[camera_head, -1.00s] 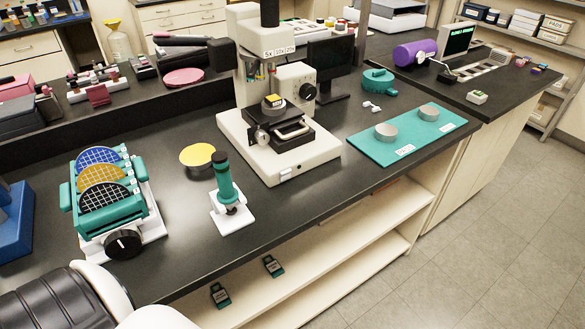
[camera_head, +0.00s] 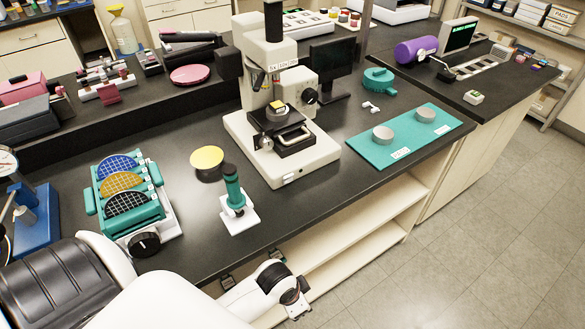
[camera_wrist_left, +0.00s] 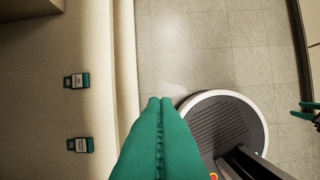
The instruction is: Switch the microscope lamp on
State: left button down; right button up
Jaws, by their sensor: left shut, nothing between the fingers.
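The white microscope (camera_head: 252,130) stands upright on the black bench in the middle of the head view, with a dark stage and a black knob (camera_head: 311,96) on the box at its side. A small light-coloured part (camera_head: 291,178) shows on the front of its base; I cannot tell if it is the lamp switch. My left arm reaches in low, with its wrist (camera_head: 280,280) below the bench's front edge. In the left wrist view my left gripper (camera_wrist_left: 160,103) is shut and empty, over the floor. Teal tips at the right edge may be my right gripper (camera_wrist_left: 308,111).
A teal wafer rack (camera_head: 130,190), a teal-handled tool on a white base (camera_head: 237,205) and a yellow disc (camera_head: 207,158) stand left of the microscope. A teal mat (camera_head: 372,152) with two grey discs lies right. Shelves with small tagged items (camera_wrist_left: 77,81) are under the bench.

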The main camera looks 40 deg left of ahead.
pick_arm(q)
jog(key=w+a+r+m, duration=0.2)
jog(key=w+r+m, duration=0.2)
jog(key=w+r, duration=0.1)
jog(key=w+a+r+m+g+p, duration=0.1)
jog(key=w+a+r+m, duration=0.1)
jog(key=w+r+m, duration=0.3)
jog(key=w+a+r+m+g, duration=0.1)
jog(key=w+a+r+m, duration=0.1)
jog(key=w+r+m, duration=0.3)
jog(key=shift+w+r+y+p, duration=0.15)
jog(key=shift+w+r, duration=0.1)
jog(key=shift+r, duration=0.45)
jog(key=shift+w+r+y+p, duration=0.1)
jog(key=shift+w+r, duration=0.1)
jog(key=shift+r, duration=0.55)
jog(key=shift+w+r+y+p, duration=0.15)
jog(key=shift+w+r, duration=0.1)
jog(key=shift+r, duration=0.45)
jog(key=w+a+r+m+g, duration=0.1)
jog(key=w+a+r+m, duration=0.1)
jog(key=a+r, duration=0.3)
notch_tip(320, 180, up, 2)
jog(key=shift+a+r+m+y, duration=0.1)
jog(key=shift+a+m+y, duration=0.25)
jog(key=shift+m, duration=0.25)
